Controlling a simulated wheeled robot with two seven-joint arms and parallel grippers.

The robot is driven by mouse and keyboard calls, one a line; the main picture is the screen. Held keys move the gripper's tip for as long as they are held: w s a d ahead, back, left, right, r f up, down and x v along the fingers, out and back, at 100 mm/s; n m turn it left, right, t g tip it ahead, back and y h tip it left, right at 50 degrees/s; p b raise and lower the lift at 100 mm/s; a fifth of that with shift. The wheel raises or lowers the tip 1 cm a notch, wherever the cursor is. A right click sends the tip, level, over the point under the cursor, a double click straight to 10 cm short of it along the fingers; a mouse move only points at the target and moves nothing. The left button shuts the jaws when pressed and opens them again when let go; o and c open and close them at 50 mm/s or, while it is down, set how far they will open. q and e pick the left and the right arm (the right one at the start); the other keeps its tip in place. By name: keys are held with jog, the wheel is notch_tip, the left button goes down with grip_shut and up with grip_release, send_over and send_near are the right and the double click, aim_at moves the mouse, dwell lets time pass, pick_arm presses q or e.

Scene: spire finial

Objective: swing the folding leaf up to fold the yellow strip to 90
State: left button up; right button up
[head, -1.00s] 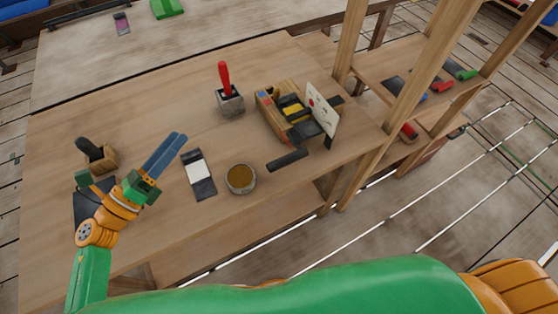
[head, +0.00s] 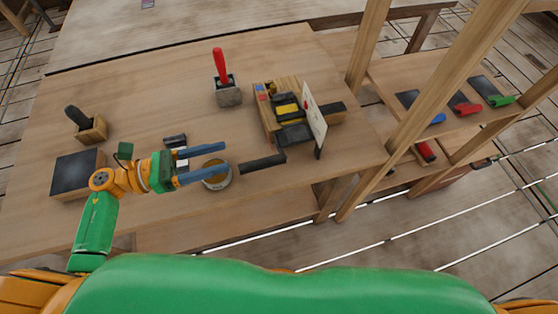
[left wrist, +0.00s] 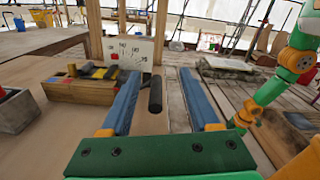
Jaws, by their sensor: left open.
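The wooden folding device (head: 263,115) stands at the right of the bench. The yellow strip (head: 287,109) lies across it between dark plates, and shows in the left wrist view (left wrist: 101,72). A dark plate (head: 293,135), seemingly the leaf, lies low on its near side. A black bar handle (head: 262,163) points left in front of it; its joint to the leaf is unclear. It also shows in the left wrist view (left wrist: 155,94), between the finger lines but beyond the tips. My left gripper (head: 224,156) is open and empty, left of the handle. My right gripper is out of view.
A white dial board (head: 313,112) stands upright at the device's right end. A round tin (head: 217,180) sits under my left fingers. A red-handled tool in a grey block (head: 228,93) stands behind. A dark pad (head: 77,172) lies left. A wooden post (head: 369,50) rises right.

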aim_at(254, 166)
pick_arm(q)
jog(key=f+b, duration=0.4)
jog(key=f, duration=0.1)
jog(key=f+b, duration=0.2)
jog(key=shift+w+d+f, duration=0.15)
jog(key=shift+d+f, duration=0.15)
jog(key=shift+f, duration=0.05)
jog(key=p+x, duration=0.1)
jog(key=x, duration=0.1)
jog(key=p+x, duration=0.1)
jog(key=x, duration=0.1)
jog(key=p+x, duration=0.1)
jog(key=x, duration=0.1)
jog(key=shift+w+d+r, duration=0.1)
jog(key=shift+d+r, duration=0.2)
jog(key=shift+d, duration=0.05)
jog(key=shift+w+d+f, duration=0.1)
jog(key=shift+d+f, duration=0.05)
jog(key=shift+d, duration=0.1)
grip_shut()
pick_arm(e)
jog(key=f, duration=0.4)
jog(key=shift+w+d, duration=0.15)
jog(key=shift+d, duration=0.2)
